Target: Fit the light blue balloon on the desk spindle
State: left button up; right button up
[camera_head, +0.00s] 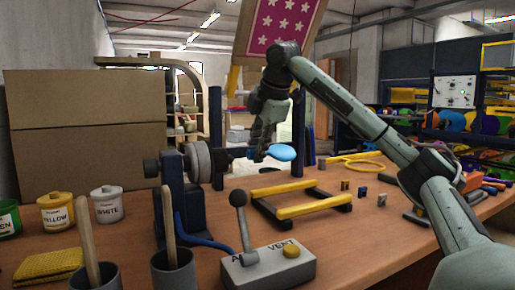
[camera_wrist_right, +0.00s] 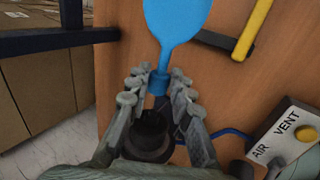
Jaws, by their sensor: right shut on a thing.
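The light blue balloon (camera_head: 283,153) is held level in the air above the desk; it also shows in the right wrist view (camera_wrist_right: 178,18). My right gripper (camera_head: 261,152) is shut on its neck, with its fingers on both sides of the blue collar in the right wrist view (camera_wrist_right: 158,84). The desk spindle (camera_head: 197,162) stands to the left of the gripper, its narrow end pointing at the balloon. In the right wrist view the dark spindle (camera_wrist_right: 150,128) is in line with the neck. I cannot tell whether the neck touches it. My left gripper is not in view.
A grey control box (camera_head: 268,265) with a lever and yellow button stands in front. Two cups (camera_head: 174,273) with wooden sticks and paint pots (camera_head: 107,205) are at left. A yellow-barred frame (camera_head: 312,209) lies on the desk below the balloon.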

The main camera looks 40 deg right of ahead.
jog(key=shift+f, duration=0.4)
jog(key=shift+w+a+r, duration=0.1)
jog(key=shift+a, duration=0.2)
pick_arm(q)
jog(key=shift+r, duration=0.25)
pick_arm(e)
jog(key=shift+w+a, duration=0.2)
jog(key=shift+a, duration=0.45)
jog(key=shift+w+a, duration=0.2)
jog(key=shift+a, duration=0.45)
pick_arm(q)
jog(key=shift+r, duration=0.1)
pick_arm(e)
jog(key=shift+w+a, duration=0.15)
jog(key=shift+a, duration=0.4)
jog(key=o, duration=0.8)
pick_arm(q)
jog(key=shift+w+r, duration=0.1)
